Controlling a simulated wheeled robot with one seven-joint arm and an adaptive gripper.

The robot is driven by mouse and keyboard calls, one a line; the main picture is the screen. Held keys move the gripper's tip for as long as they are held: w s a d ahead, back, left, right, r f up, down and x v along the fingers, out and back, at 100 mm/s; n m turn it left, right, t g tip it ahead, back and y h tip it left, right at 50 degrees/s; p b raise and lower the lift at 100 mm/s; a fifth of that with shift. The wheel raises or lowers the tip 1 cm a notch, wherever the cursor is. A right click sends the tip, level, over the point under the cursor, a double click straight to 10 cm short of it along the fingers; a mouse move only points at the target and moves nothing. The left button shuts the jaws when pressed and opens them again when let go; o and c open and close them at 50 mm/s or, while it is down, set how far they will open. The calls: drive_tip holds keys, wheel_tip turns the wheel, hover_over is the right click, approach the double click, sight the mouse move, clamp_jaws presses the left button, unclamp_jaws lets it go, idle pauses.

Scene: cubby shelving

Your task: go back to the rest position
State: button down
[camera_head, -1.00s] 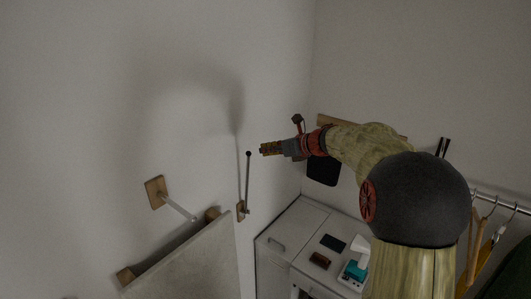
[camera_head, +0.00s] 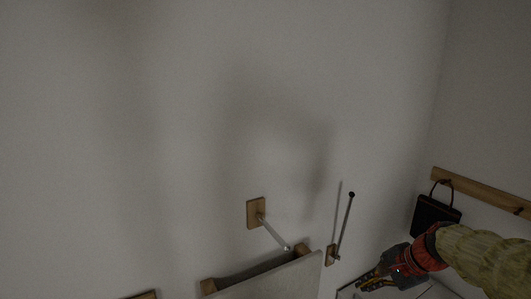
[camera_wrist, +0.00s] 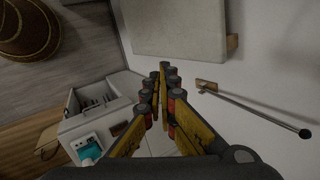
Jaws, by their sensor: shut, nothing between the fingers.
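My gripper (camera_head: 368,282) is at the lower right of the head view, at the end of my arm, in front of the wall corner and above the white cabinet. In the wrist view my gripper (camera_wrist: 163,70) points its yellow fingers away from the camera, with the tips close together and nothing between them. It touches nothing that I can see. Much of my arm is cut off by the right edge of the head view.
A metal rod with a dark tip (camera_head: 346,222) sticks out from the wall, left of my gripper. Another wall peg (camera_head: 272,233) and a grey panel (camera_head: 275,283) are further left. A black bag (camera_head: 434,215) hangs from a wooden rail (camera_head: 480,190). A white cubby unit (camera_wrist: 100,117) stands below.

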drive_tip(key=s+a+f+n+h+b, duration=0.2)
drive_tip(key=s+a+f+n+b, duration=0.2)
drive_tip(key=s+f+n+b, duration=0.3)
drive_tip(key=s+a+f+n+h+b, duration=0.1)
drive_tip(key=s+a+f+n+b, duration=0.3)
drive_tip(key=s+f+b, duration=1)
drive_tip(key=shift+s+a+n+t+h+b, duration=0.15)
drive_tip(key=shift+s+n+t+h+b, duration=0.2)
drive_tip(key=shift+s+n+b, duration=0.95)
drive_tip(key=shift+s+p, duration=0.3)
drive_tip(key=shift+s, duration=0.05)
